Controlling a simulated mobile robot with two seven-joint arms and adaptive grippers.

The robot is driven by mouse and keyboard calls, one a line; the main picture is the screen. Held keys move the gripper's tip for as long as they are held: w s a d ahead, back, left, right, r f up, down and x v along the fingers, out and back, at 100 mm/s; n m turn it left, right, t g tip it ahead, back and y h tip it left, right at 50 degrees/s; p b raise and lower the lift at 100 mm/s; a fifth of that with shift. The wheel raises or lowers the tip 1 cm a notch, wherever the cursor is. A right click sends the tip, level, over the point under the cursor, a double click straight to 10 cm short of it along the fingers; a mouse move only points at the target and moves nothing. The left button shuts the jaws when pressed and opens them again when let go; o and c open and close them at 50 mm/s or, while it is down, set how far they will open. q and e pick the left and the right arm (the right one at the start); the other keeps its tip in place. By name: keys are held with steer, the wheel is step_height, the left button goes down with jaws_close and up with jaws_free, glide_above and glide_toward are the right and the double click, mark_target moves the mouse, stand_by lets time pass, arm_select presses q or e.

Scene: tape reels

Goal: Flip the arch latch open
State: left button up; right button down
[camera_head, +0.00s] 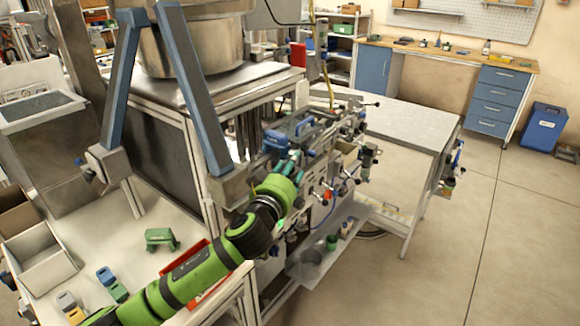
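A large blue arch (190,85) stands upright at the left, in front of the steel vessel. Its two legs run down to grey metal blocks, and it may be the arch latch; I cannot be sure. My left arm comes in green from the lower left. Its gripper (287,165) is at the machine's edge, right of the arch's right leg and apart from it. It is close to a small blue part (276,140) on the machine; I cannot tell if they touch. The fingers are too small and covered to read. My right gripper is not in view.
A steel vessel (195,45) stands on the machine. A white table (110,220) at lower left holds a green arch-shaped piece (161,239), small blocks and a red tray (207,292). A grey tabletop (405,122) extends right of the machine. The right floor is open.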

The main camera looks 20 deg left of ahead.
arm_select(q)
jaws_close()
steer(key=shift+a+m+h, duration=0.4)
steer(key=shift+m+h, duration=0.2)
steer(key=shift+h, duration=0.3)
steer(key=shift+a+m+g+h+p, duration=0.3)
steer(key=shift+m+h+p, duration=0.35)
steer(key=shift+h, duration=0.45)
jaws_free()
